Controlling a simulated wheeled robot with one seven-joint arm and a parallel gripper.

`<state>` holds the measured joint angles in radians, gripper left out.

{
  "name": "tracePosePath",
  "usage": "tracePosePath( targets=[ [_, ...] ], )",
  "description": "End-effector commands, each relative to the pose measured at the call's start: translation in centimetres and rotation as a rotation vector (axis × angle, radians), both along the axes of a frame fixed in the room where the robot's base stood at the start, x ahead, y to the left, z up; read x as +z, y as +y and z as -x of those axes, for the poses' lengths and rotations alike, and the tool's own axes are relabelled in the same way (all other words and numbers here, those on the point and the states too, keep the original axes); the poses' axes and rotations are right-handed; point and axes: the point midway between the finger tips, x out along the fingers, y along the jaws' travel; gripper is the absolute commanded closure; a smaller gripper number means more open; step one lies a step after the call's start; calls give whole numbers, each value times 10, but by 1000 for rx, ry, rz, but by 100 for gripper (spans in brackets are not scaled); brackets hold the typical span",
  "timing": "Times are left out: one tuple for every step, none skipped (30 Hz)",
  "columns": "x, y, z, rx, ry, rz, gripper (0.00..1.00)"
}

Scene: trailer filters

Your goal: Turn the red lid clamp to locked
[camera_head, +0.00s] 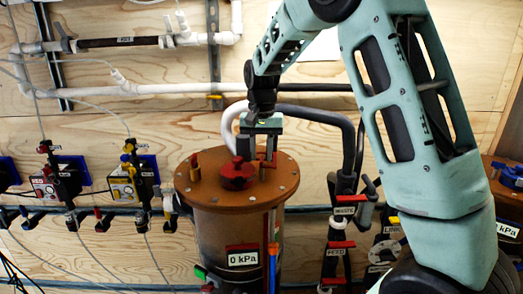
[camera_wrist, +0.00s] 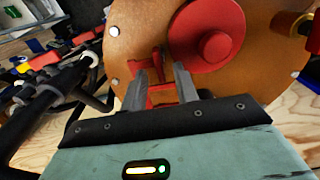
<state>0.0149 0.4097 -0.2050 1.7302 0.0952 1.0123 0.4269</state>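The red lid clamp (camera_wrist: 159,62) lies near the rim of the orange-brown lid (camera_wrist: 143,30), with its upright part between my fingertips in the wrist view. In the head view the clamp (camera_head: 269,163) is a small red piece on the right of the lid (camera_head: 215,189), partly hidden by my fingers. My gripper (camera_head: 263,150) points down over it. In the wrist view my gripper (camera_wrist: 162,78) has its fingers apart, with gaps beside the clamp; contact is not clear. A round red cap (camera_wrist: 207,35) sits beside the clamp on the lid.
The lid tops a canister with a "0 kPa" label (camera_head: 242,259). A brass fitting (camera_head: 194,168) stands on the lid's left. Pale and dark hoses (camera_head: 312,113) run behind my gripper. Valves and gauges (camera_head: 122,187) line the wooden wall at left; labelled valves (camera_head: 336,250) stand at right.

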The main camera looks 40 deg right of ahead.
Motion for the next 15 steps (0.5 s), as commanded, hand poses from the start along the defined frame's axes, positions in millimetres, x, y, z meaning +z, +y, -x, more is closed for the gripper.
tracePosePath(
  targets=[
    [-3, 0, 0, 0, 0, 0, 70],
    [-4, 0, 0, 0, 0, 0, 70],
    [-6, 0, 0, 0, 0, 0, 70],
    [-6, 0, 0, 0, 0, 0, 70],
    [-7, 0, 0, -1, -1, -1, 70],
    [-7, 0, 0, -1, -1, -1, 70],
    [-8, 0, 0, -1, -1, -1, 70],
    [-8, 0, 0, -1, -1, -1, 70],
    [-8, 0, 0, -1, -1, 0, 70],
    [-8, 0, 0, -1, -1, 0, 70],
    [-8, 0, 0, -1, -1, 0, 70],
    [-7, 0, 0, -1, -1, 0, 76],
    [-7, 0, 0, -1, -1, 0, 84],
    [-7, 0, 0, -1, -1, 0, 92],
    [-7, 0, 0, -1, -1, 0, 100]
  ],
)
